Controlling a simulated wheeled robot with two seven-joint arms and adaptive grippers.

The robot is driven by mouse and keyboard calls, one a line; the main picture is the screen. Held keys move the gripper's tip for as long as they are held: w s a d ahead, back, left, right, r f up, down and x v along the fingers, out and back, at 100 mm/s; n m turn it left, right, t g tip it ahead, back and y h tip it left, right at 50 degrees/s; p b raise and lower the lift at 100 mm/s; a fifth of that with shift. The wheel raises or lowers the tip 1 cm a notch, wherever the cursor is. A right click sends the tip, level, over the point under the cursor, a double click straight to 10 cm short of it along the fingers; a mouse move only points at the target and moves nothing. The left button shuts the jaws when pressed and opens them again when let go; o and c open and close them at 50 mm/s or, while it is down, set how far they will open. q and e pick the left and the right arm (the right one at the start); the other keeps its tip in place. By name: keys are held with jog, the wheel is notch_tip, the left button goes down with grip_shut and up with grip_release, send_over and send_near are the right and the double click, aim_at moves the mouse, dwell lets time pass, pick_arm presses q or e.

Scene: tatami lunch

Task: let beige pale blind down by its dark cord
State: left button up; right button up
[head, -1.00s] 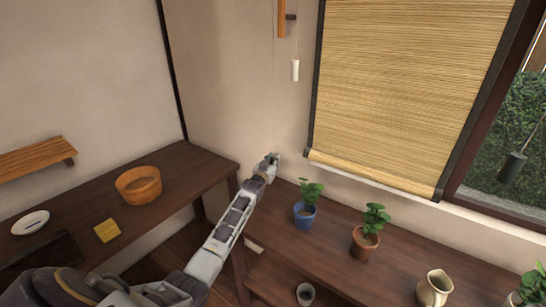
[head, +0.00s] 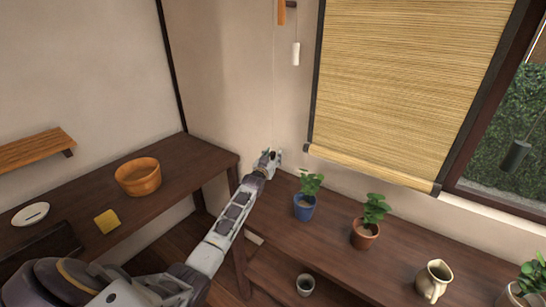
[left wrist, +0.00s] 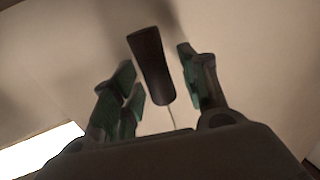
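The beige blind (head: 410,85) with dark side edges hangs over the window, its bottom bar just above the sill. A thin cord (head: 274,100) runs down the wall left of it to my left gripper (head: 270,156). In the left wrist view, a dark brown cord pull (left wrist: 151,65) lies between the green-padded fingers of my left gripper (left wrist: 160,82). The fingers look apart from it, with gaps on both sides. A thin line runs from the pull's lower end toward the palm. My right gripper is not in view.
A white pull (head: 296,54) hangs between the cord and the blind. Another dark pull (head: 514,157) hangs at the window's right. Potted plants (head: 305,205) (head: 366,235) and a jug (head: 433,282) stand on the bench below. A wooden bowl (head: 138,178) sits on the left counter.

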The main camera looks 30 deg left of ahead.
pick_arm(q)
jog(key=shift+s+r, duration=0.1)
jog(key=shift+s, duration=0.1)
jog(key=s+d, duration=0.2)
jog(key=s, duration=0.9)
jog(key=shift+s, duration=0.25)
dwell(0.6)
jog(key=shift+d, duration=0.1)
dwell(0.5)
